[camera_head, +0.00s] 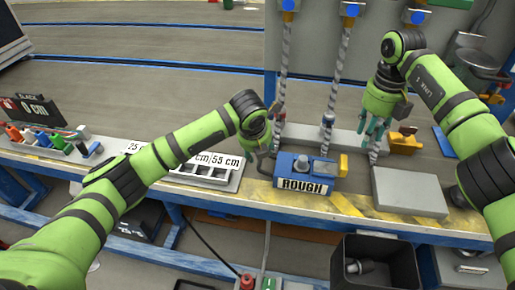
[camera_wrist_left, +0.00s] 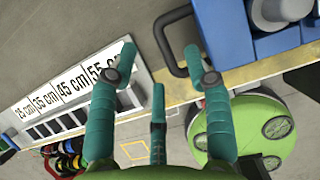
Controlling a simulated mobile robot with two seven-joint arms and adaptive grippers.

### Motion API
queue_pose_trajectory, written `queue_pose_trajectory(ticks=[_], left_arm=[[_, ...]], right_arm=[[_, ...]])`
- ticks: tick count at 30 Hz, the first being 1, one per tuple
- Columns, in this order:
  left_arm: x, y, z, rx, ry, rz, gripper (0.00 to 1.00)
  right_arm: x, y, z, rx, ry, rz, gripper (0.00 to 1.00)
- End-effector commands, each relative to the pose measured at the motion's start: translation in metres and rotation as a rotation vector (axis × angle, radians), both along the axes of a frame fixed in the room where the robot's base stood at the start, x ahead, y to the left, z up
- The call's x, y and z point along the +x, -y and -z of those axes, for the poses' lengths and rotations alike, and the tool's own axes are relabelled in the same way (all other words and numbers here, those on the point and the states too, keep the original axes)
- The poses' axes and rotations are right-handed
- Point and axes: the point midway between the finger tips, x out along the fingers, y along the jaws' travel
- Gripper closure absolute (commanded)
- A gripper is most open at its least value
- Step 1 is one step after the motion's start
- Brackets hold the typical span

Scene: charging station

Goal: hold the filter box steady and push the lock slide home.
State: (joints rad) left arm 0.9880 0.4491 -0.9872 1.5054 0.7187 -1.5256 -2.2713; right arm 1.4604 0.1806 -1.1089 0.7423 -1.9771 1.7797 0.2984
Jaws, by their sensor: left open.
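The filter box (camera_head: 290,168), blue with a "ROUGH" label, sits on the bench in the head view. A yellow block (camera_head: 343,165), possibly the lock slide, is at its right end. My left gripper (camera_head: 266,150) is at the box's left end, its fingers mostly hidden there. In the left wrist view its teal fingers (camera_wrist_left: 160,75) are spread and empty; the box's black handle (camera_wrist_left: 166,42) is just beyond the tips, and the blue box (camera_wrist_left: 240,35) is cut off at the top right. My right gripper (camera_head: 376,132) points down beside a hanging hose, behind and right of the box; its grip is unclear.
A size rack (camera_head: 205,172) marked in cm lies left of the box. A grey block (camera_head: 410,190) and a yellow fitting (camera_head: 404,141) are at the right. Braided hoses (camera_head: 340,70) hang behind. A dark open bin (camera_head: 375,260) stands below the bench's front edge.

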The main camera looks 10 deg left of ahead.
Motion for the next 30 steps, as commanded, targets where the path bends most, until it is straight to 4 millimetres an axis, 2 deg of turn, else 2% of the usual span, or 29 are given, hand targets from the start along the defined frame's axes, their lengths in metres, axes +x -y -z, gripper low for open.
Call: queue_pose_trajectory(ticks=[15, 27, 29, 30], left_arm=[[0.021, -0.002, 0.057, 0.023, -0.015, 0.017, 0.50], [0.025, -0.002, 0.064, 0.021, -0.012, 0.018, 0.50], [0.025, -0.002, 0.064, 0.021, -0.012, 0.018, 0.74], [0.025, -0.002, 0.064, 0.021, -0.012, 0.018, 0.90]], right_arm=[[0.000, 0.000, 0.000, 0.000, 0.000, 0.000, 0.61], [0.000, 0.000, 0.000, 0.000, 0.000, 0.000, 0.61], [0.000, 0.000, 0.000, 0.000, 0.000, 0.000, 0.61], [0.000, 0.000, 0.000, 0.000, 0.000, 0.000, 0.61]])
